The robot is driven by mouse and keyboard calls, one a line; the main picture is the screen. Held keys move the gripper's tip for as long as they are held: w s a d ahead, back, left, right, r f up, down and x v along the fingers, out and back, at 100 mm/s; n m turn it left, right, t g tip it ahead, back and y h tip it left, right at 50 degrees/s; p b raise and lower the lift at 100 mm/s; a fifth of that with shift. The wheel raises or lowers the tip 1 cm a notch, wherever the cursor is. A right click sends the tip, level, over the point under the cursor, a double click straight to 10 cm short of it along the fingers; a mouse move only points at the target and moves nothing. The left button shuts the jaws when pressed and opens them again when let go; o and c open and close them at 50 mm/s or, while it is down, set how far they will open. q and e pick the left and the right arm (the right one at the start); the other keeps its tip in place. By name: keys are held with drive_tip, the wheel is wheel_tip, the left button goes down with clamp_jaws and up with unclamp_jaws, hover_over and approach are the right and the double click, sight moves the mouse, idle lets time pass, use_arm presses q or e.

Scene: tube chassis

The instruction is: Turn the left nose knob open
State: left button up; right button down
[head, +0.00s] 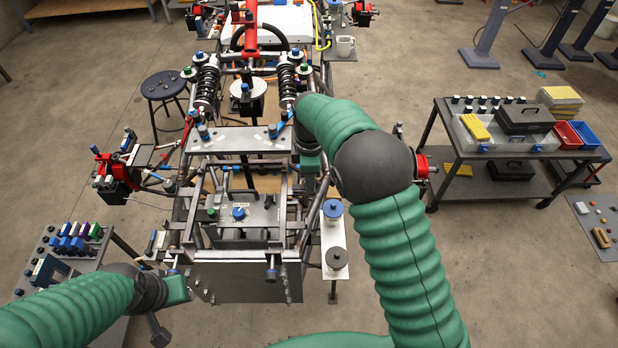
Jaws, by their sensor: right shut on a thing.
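The tube chassis (240,276) stands in the middle with its near end towards me. A grey cross plate (238,141) on it has a small blue-topped knob (203,131) at its left end and another (272,131) at its right end. My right gripper (285,122) is at the plate's right end, shut on what looks like the right-hand knob; my arm and wrist partly hide the contact. My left gripper (170,309) is low at the left, apart from the chassis, near its front left corner. Its jaws are not clear.
A tool rack (61,262) with coloured handles stands beside my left arm. A cart (493,142) with cases and bins stands at the right. A side shelf with round pots (336,258) is right of the chassis. Floor between chassis and cart is clear.

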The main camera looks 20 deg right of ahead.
drive_tip(key=shift+w+a+r+m, duration=0.1)
drive_tip(key=shift+w+r+m, duration=0.1)
drive_tip(key=shift+m, duration=0.1)
drive_tip(key=m+p, duration=0.1)
drive_tip(key=m, duration=0.1)
drive_tip(key=shift+w+r+m, duration=0.1)
drive_tip(key=shift+r+m, duration=0.05)
drive_tip(key=shift+m, duration=0.25)
drive_tip(key=m+p, duration=0.1)
drive_tip(key=m, duration=0.4)
drive_tip(key=m+p, duration=0.1)
drive_tip(key=m, duration=0.3)
drive_tip(key=shift+w+m, duration=0.1)
drive_tip(key=shift+m, duration=0.3)
drive_tip(key=shift+m+p, duration=0.3)
drive_tip(key=shift+m, duration=2)
drive_tip(key=c, duration=1.5)
unclamp_jaws()
drive_tip(key=o, duration=0.4)
drive_tip(key=shift+f, duration=0.25)
